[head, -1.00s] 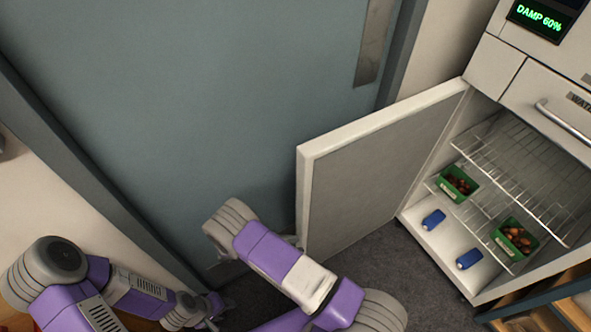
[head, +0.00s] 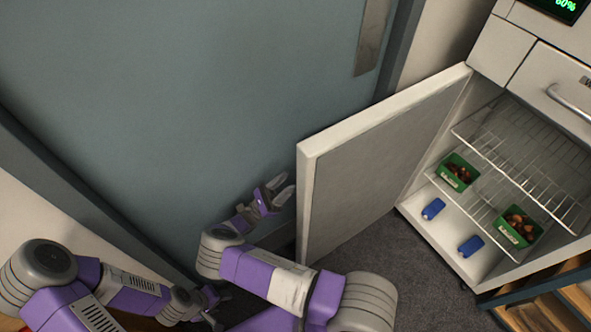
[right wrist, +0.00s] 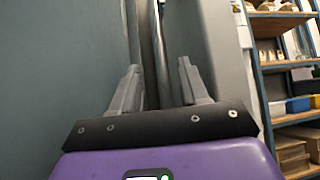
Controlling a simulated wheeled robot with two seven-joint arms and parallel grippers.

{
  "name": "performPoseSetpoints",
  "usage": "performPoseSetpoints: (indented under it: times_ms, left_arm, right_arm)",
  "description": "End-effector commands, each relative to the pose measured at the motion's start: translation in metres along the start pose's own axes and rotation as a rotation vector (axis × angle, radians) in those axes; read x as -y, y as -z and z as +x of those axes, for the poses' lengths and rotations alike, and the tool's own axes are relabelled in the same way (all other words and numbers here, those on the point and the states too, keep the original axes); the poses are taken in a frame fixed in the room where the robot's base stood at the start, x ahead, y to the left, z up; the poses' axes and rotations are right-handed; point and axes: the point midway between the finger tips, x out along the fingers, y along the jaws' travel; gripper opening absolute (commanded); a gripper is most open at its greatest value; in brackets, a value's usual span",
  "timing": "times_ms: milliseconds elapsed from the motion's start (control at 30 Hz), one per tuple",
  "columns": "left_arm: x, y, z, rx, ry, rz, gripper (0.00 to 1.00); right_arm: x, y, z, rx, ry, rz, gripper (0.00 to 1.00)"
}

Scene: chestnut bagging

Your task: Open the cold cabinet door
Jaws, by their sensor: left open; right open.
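The cold cabinet door (head: 385,165) stands swung wide open to the left of the white cabinet (head: 440,232), with its grey inner face showing. My right gripper (head: 281,190) is open and empty, just left of the door's free edge and apart from it in the head view. In the right wrist view its two fingers (right wrist: 158,85) are spread, with narrow vertical strips beyond them that I cannot identify for sure. The door's outer face and handle are hidden in the head view. My left gripper (head: 214,312) is low at the left, away from the door.
Inside the cabinet are wire shelves (head: 520,150), green trays of chestnuts (head: 457,172) and blue packs (head: 433,209). A blue-grey room door (head: 180,100) stands close behind my arms. In the right wrist view, wooden shelving (right wrist: 285,68) is at the right.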

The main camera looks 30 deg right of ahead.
Motion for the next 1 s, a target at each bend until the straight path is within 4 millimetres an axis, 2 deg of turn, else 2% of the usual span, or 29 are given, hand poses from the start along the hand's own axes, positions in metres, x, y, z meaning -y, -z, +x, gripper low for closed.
performPoseSetpoints:
  times_ms: [200, 333, 500, 733, 1000]
  left_arm:
    - [-0.001, 0.0, -0.002, 0.0, 0.0, 0.0, 0.43]
    - [-0.001, 0.0, -0.002, 0.0, 0.0, 0.0, 0.43]
    - [-0.001, 0.0, -0.001, 0.0, 0.0, 0.0, 0.43]
    - [-0.001, 0.0, -0.001, 0.0, 0.0, 0.0, 0.43]
    - [-0.001, 0.0, -0.001, 0.0, 0.0, 0.0, 0.43]
  right_arm:
    - [0.0, 0.0, 0.036, -0.002, 0.0, -0.001, 0.44]
    - [0.0, 0.0, 0.052, -0.003, 0.0, 0.002, 0.44]
    - [0.0, 0.001, 0.062, -0.006, -0.001, 0.001, 0.44]
    - [0.0, 0.001, 0.063, -0.006, -0.002, 0.002, 0.44]
    - [0.0, 0.001, 0.062, -0.006, -0.002, 0.002, 0.05]
